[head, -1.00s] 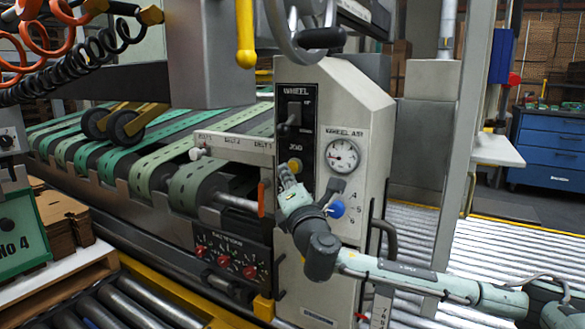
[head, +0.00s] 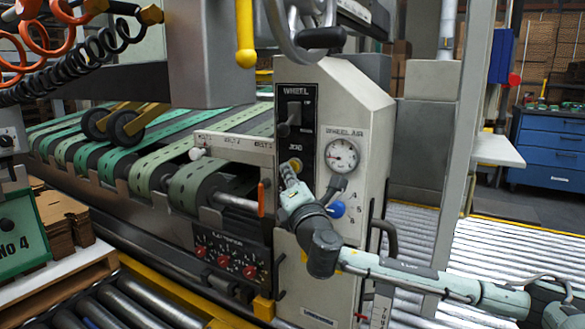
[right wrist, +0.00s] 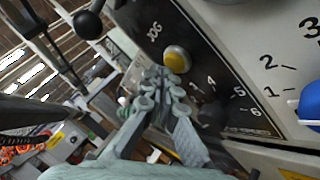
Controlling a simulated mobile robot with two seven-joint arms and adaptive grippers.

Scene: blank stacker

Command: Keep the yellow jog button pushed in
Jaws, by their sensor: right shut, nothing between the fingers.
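The yellow jog button (head: 296,163) sits on the black control strip of the grey machine housing, below the JOG label. In the right wrist view the round yellow button (right wrist: 177,57) shows in a pale collar. My right gripper (head: 287,170) is shut and empty, with its fingertips at the lower left of the button. In the right wrist view the shut fingertips (right wrist: 163,76) overlap the button's lower edge. I cannot tell whether they touch it or how far in the button is. My left gripper is not in view.
The wheel lever (head: 290,119) stands out above the button. The air gauge (head: 342,154) and a blue knob (head: 337,209) are to its right. Green belts (head: 142,165) and a row of red knobs (head: 226,261) lie to the left. A yellow handle (head: 245,35) hangs above.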

